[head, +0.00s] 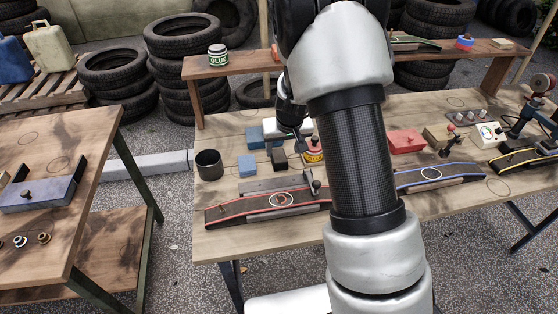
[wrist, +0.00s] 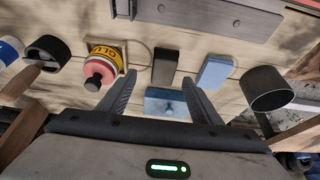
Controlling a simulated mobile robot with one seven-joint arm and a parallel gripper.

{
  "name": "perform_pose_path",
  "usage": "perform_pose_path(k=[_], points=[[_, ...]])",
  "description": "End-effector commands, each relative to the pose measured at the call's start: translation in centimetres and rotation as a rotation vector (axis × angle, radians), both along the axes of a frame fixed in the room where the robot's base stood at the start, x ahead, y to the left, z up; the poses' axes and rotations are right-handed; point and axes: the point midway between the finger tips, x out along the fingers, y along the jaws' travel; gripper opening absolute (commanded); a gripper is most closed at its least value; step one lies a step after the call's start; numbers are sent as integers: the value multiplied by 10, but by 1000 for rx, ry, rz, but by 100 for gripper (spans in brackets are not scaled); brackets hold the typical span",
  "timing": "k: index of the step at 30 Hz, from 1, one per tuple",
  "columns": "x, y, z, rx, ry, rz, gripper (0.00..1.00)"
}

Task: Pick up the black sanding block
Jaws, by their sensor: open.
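The black sanding block (wrist: 165,66) lies on the wooden bench, near the middle of the wrist view, just beyond my fingertips. It also shows in the head view (head: 279,158), left of my arm. My gripper (wrist: 159,78) is open and empty, with its fingers spread to either side below the block in the wrist view. I cannot tell how high the fingers are above the bench.
Beside the block are a blue block (wrist: 214,72) and a red-and-yellow glue bottle (wrist: 105,62). A dark cup (wrist: 268,88) stands further right. A blue box (wrist: 170,103) shows between my fingers. A red-edged sanding board (head: 230,210) lies along the bench's front.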

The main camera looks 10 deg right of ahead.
Motion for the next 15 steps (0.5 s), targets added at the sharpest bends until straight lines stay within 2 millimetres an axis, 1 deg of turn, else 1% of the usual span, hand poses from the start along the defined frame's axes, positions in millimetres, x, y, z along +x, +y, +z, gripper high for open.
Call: perform_pose_path(k=[6, 9, 12, 15], points=[[14, 8, -28, 0, 4, 1, 59], [19, 7, -40, 0, 3, -1, 59], [22, 7, -45, 0, 1, -1, 59], [23, 7, -45, 0, 1, 0, 59]])
